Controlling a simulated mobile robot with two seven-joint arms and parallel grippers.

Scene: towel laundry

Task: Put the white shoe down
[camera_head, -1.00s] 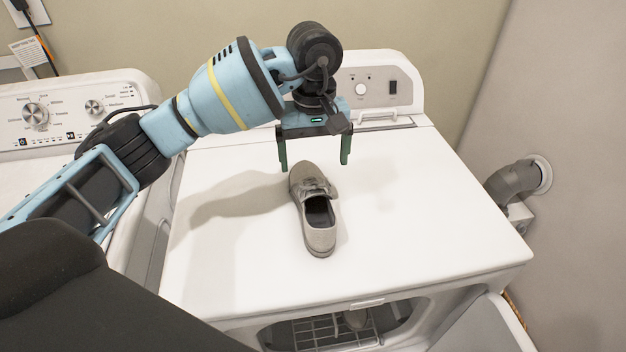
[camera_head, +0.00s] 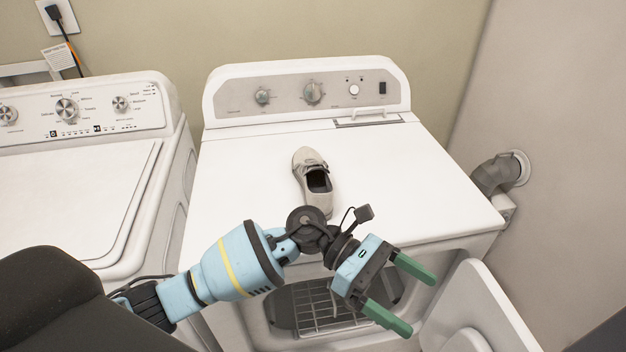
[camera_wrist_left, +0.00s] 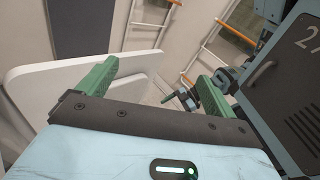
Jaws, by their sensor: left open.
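The white shoe (camera_head: 312,178), off-white with a dark inside, lies sole down on top of the dryer (camera_head: 240,170). My arm covers none of its upper part, though its heel end sits just behind my wrist in the head view. My left gripper (camera_head: 412,299) is open and empty, in front of the dryer and to the right, apart from the shoe. In the left wrist view its green fingers (camera_wrist_left: 155,85) are spread with nothing between them.
The dryer's front door (camera_head: 478,310) hangs open at the lower right. A washer (camera_head: 80,180) stands to the left. A vent pipe (camera_head: 494,174) is at the right wall.

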